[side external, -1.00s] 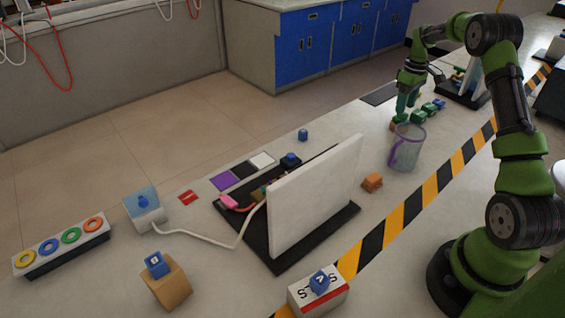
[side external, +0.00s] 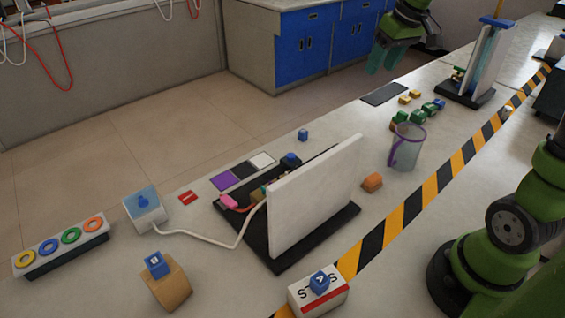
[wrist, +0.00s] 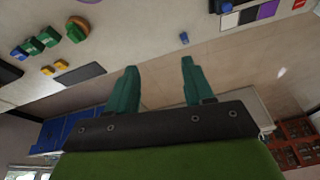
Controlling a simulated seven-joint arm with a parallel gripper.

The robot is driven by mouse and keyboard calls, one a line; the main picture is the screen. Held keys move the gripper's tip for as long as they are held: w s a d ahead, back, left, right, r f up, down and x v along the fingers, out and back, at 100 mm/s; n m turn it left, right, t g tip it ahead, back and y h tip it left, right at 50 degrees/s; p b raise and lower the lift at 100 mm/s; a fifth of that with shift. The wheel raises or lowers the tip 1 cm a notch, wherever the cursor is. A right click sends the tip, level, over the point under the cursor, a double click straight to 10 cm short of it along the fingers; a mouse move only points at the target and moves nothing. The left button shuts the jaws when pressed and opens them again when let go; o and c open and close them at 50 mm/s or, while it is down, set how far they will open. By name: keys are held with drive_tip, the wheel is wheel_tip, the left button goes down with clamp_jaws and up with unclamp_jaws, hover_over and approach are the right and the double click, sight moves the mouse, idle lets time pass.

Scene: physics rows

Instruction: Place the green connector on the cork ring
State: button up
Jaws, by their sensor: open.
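A green connector (side external: 401,117) rests on the brown cork ring (side external: 395,126), just behind the mesh cup. My gripper (side external: 385,65) is open and empty, raised well away from the ring, beyond the table's far edge in the picture. In the wrist view nothing lies between its teal fingers (wrist: 158,68).
More green blocks (side external: 417,116) and a blue one (side external: 439,103) stand in a row beside the ring. Yellow blocks (side external: 405,99) and a dark mat (side external: 384,94) lie behind. The mesh cup (side external: 407,150) and a white upright panel (side external: 315,195) stand nearer.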

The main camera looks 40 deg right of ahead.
drive_tip(key=s+a+f+m+t+y, duration=0.1)
drive_tip(key=s+a, duration=0.6)
drive_tip(key=a, duration=0.1)
drive_tip(key=s+a+f+m+t+y, duration=0.1)
drive_tip(key=s+a+t, duration=0.1)
drive_tip(key=s+a, duration=0.5)
drive_tip(key=shift+s+a+f+t, duration=0.25)
drive_tip(key=shift+a+f+t, duration=0.05)
drive_tip(key=shift+a, duration=0.4)
